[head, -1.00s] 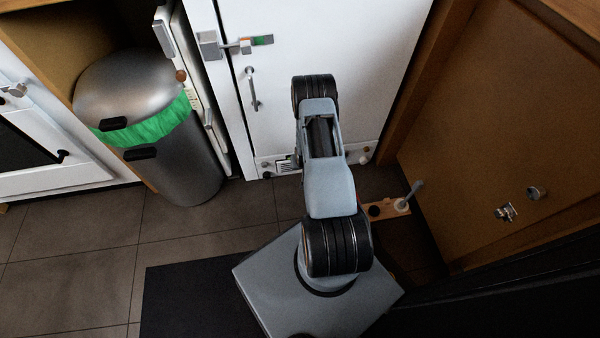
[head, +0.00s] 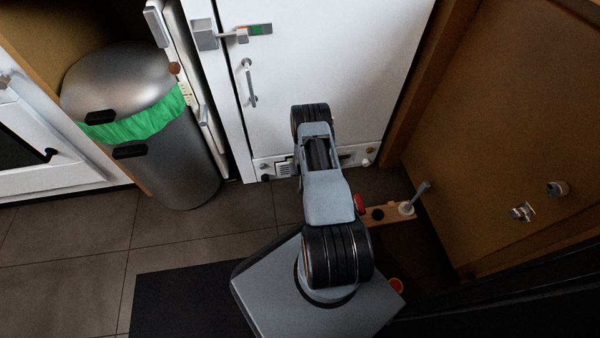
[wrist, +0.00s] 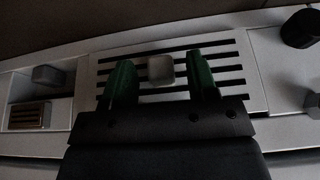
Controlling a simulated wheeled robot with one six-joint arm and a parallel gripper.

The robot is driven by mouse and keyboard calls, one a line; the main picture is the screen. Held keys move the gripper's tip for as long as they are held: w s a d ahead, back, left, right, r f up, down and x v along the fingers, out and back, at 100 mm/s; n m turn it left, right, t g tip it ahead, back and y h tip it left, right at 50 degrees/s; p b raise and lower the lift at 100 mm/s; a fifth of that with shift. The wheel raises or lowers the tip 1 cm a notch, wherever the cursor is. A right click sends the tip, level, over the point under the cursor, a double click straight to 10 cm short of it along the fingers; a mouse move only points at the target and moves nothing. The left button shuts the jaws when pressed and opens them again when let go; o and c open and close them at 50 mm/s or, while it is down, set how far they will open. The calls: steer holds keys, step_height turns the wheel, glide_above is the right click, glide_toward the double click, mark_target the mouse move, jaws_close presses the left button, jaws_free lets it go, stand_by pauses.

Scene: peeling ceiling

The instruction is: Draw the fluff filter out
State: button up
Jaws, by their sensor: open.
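The fluff filter appears to be the pale slotted panel (wrist: 225,78) with a small grey knob (wrist: 160,70) in the wrist view. My gripper (wrist: 160,62) is open, its two green fingers on either side of the knob, with a gap on each side. I cannot tell how deep the fingertips are against the slots. In the head view a small slotted panel (head: 285,168) shows low on the white door front, left of my arm. My gripper is hidden behind my arm there.
In the wrist view a grey block (wrist: 48,75) and a brown slotted piece (wrist: 27,116) lie left, a dark knob (wrist: 300,28) right. In the head view a bin (head: 165,165) stands left, and a wooden board (head: 388,213) with a rod lies right on the floor.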

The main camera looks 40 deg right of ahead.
steer(key=shift+c, duration=0.2)
jaws_close()
stand_by(0.3)
